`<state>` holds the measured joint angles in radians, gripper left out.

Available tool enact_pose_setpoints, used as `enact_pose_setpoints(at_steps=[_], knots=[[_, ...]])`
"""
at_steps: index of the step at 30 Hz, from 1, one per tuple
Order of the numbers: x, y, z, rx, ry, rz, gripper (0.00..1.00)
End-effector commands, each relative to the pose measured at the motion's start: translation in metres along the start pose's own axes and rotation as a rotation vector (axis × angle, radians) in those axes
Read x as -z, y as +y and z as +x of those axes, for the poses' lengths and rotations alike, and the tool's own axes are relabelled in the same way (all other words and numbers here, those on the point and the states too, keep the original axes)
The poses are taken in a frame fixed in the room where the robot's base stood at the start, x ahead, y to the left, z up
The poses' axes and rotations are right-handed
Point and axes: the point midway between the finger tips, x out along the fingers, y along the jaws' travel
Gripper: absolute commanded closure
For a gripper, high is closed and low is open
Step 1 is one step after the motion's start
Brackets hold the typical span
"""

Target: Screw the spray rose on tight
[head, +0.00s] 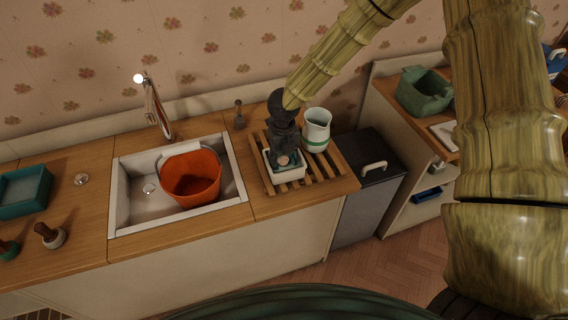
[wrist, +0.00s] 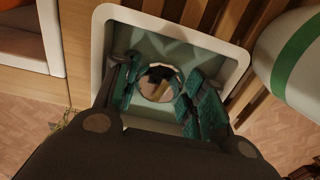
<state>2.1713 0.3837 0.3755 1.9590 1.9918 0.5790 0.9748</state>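My gripper (head: 283,158) points down over a small white-rimmed square dish with a green inside (head: 270,175), on the slatted rack. In the wrist view, its teal fingers (wrist: 160,90) stand apart inside the dish (wrist: 102,45), one on each side of a shiny round disc (wrist: 160,84). The disc may be the spray rose; I cannot tell for sure. The fingers are close to its edge, and contact is not clear. The disc's underside is hidden. A metal tap (head: 156,108) stands behind the sink; its outlet is too small to read.
An orange tub (head: 193,185) sits in the sink (head: 123,190). A white jug with a green band (head: 316,130) stands close to the right of my gripper, on the slatted rack (head: 334,160). A small bottle-like item (head: 239,115) stands behind. A teal tray (head: 22,190) is far left.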

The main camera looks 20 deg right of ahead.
Motion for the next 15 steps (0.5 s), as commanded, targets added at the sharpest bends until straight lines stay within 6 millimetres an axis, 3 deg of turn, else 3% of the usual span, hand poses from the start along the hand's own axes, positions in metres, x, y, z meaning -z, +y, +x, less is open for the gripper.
enact_pose_setpoints(at_steps=[10, 15], knots=[[0.000, 0.000, -0.001, 0.000, 0.000, 0.000, 0.83], [0.000, 0.000, -0.014, -0.001, -0.001, 0.000, 0.83]])
